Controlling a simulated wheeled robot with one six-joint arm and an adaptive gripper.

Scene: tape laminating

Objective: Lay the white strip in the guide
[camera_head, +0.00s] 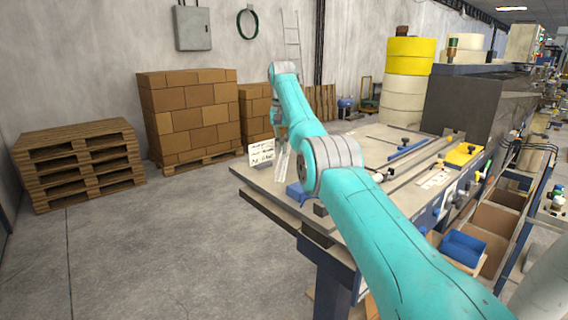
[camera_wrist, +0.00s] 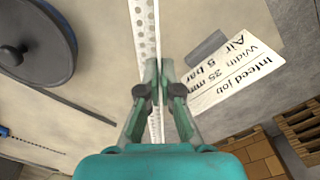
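My gripper (camera_wrist: 158,66) appears shut on the white strip (camera_wrist: 146,30), which runs lengthwise between its fingers in the wrist view and shows rows of small holes. In the head view my gripper (camera_head: 278,122) is at the table's far left corner, and a pale strip (camera_head: 281,163) hangs below it. A long rail (camera_head: 425,166) runs along the worktable (camera_head: 340,222) at right; it may be the guide, but I cannot tell for sure. Part of the table is hidden behind my arm.
A job card (camera_head: 262,153) stands beside my gripper; it also shows in the wrist view (camera_wrist: 232,70). A dark reel (camera_wrist: 32,38) is at the wrist view's upper left. A yellow block (camera_head: 464,154) and blue bin (camera_head: 463,248) are at right. Floor left of the table is clear.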

